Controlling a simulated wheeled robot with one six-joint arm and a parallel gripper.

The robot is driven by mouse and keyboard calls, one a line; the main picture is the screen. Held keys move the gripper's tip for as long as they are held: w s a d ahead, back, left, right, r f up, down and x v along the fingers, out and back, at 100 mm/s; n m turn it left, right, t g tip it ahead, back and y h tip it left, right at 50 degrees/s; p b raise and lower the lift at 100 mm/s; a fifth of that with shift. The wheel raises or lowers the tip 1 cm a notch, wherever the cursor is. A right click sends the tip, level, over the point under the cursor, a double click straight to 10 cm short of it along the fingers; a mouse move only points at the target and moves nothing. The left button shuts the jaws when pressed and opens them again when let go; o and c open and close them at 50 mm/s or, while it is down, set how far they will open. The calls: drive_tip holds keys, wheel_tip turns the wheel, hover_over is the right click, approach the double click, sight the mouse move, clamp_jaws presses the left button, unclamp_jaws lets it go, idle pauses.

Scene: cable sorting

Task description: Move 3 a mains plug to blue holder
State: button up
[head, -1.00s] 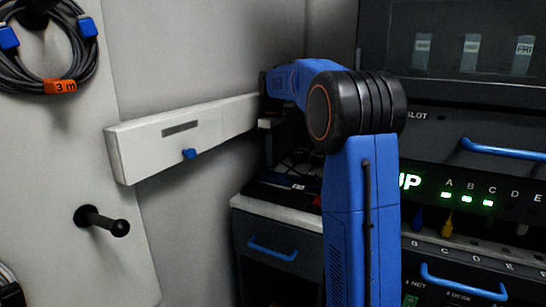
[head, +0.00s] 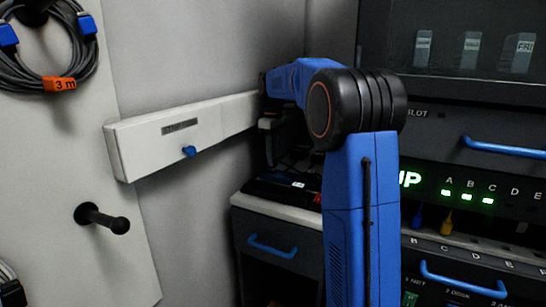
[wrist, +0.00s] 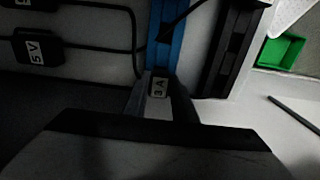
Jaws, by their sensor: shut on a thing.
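In the wrist view my gripper (wrist: 160,103) is shut on a plug labelled "3 A" (wrist: 158,87). Dark fingers flank the plug. A blue holder (wrist: 168,45) runs up the picture just beyond the plug, and a dark cable crosses it. The plug lies at the near end of the blue holder; I cannot tell whether it touches it or is above it. In the head view my gripper (head: 277,140) is dark and partly hidden behind my blue arm, over the worktop corner.
A black holder (wrist: 230,48) lies right of the blue one, with a green bin (wrist: 283,50) beyond. A black adapter marked "5 V" (wrist: 38,52) is at left. A white wall rail (head: 150,145) and a drawer unit (head: 275,232) flank the corner.

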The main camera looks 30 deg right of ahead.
drive_tip(key=shift+f, duration=0.85)
idle(1.2)
drive_tip(key=o, duration=1.6)
drive_tip(key=shift+o, duration=0.2)
drive_tip(key=shift+r, duration=3.5)
drive_tip(key=shift+s, duration=0.1)
